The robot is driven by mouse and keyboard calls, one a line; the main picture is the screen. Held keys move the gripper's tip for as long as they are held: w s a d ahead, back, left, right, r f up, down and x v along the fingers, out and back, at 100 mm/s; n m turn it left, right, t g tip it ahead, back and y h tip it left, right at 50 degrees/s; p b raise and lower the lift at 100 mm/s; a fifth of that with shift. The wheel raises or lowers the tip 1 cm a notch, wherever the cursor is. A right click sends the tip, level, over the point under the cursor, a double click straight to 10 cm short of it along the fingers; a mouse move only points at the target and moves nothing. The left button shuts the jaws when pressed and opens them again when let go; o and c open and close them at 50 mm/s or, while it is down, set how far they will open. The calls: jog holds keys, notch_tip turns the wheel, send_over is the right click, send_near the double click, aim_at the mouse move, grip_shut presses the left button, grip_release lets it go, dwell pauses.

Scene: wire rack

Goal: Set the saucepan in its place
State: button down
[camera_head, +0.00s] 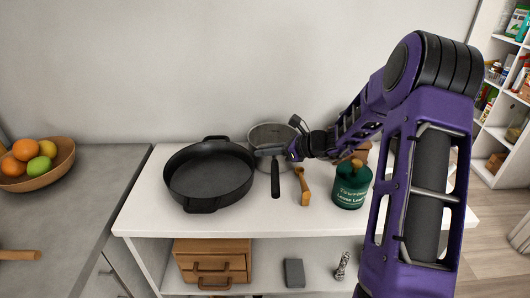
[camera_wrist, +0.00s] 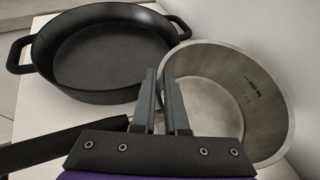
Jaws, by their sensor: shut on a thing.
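The saucepan (camera_head: 270,133) is a grey metal pot with a black handle (camera_head: 275,181), at the back of the white shelf unit's top (camera_head: 240,219). In the wrist view the saucepan (camera_wrist: 260,92) is upright and empty at right, its handle (camera_wrist: 62,146) running to the left. My gripper (camera_head: 268,152) reaches in from the right and is shut on the saucepan near where the handle meets the pot. Its fingers (camera_wrist: 159,78) hide the exact contact in the wrist view. I cannot tell whether the saucepan rests on the top or is slightly raised.
A black two-handled pan (camera_head: 210,173) stands close to the saucepan's left. A wooden-handled item (camera_head: 303,187) and a green canister (camera_head: 351,187) are to the right. A fruit bowl (camera_head: 40,172) sits on the grey counter. The shelf top's front strip is clear.

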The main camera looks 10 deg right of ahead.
jog(key=c, duration=0.9)
grip_release()
